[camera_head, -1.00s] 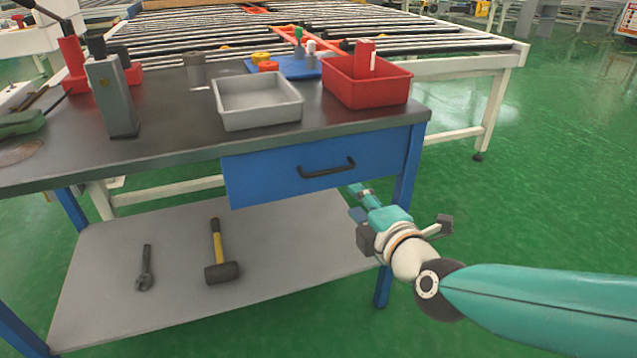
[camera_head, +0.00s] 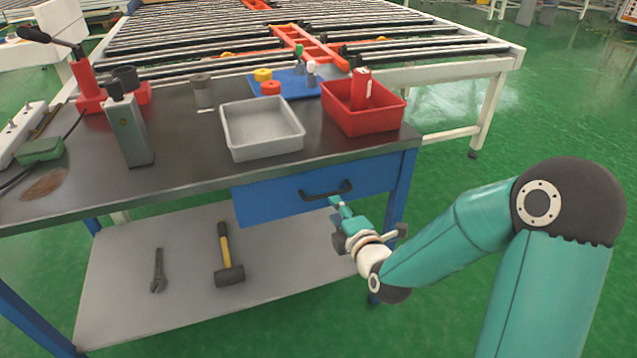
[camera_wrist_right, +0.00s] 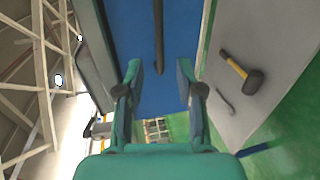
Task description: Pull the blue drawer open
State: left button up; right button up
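The blue drawer (camera_head: 280,203) sits under the top of the workbench and looks shut. Its dark bar handle (camera_head: 327,190) is on the front. My right gripper (camera_head: 336,203) is just in front of the drawer, a little below the handle in the head view. In the right wrist view, my right gripper (camera_wrist_right: 158,80) has its two fingers apart with nothing between them. The handle (camera_wrist_right: 158,35) lies ahead of the fingertips, in line with the gap, against the blue drawer front (camera_wrist_right: 183,45). My left gripper is not in view.
On the workbench top (camera_head: 190,160) stand a grey tray (camera_head: 262,150), a red bin (camera_head: 362,120) and a grey block (camera_head: 128,130). A hammer (camera_head: 225,255) and a wrench (camera_head: 157,270) lie on the lower shelf (camera_head: 190,295). Green floor is open to the right.

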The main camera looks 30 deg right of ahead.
aim_at(324, 195)
jog(key=b+x, duration=0.1)
jog(key=x, duration=0.7)
jog(key=shift+w+f, duration=0.1)
jog(key=shift+w, duration=0.1)
grip_shut()
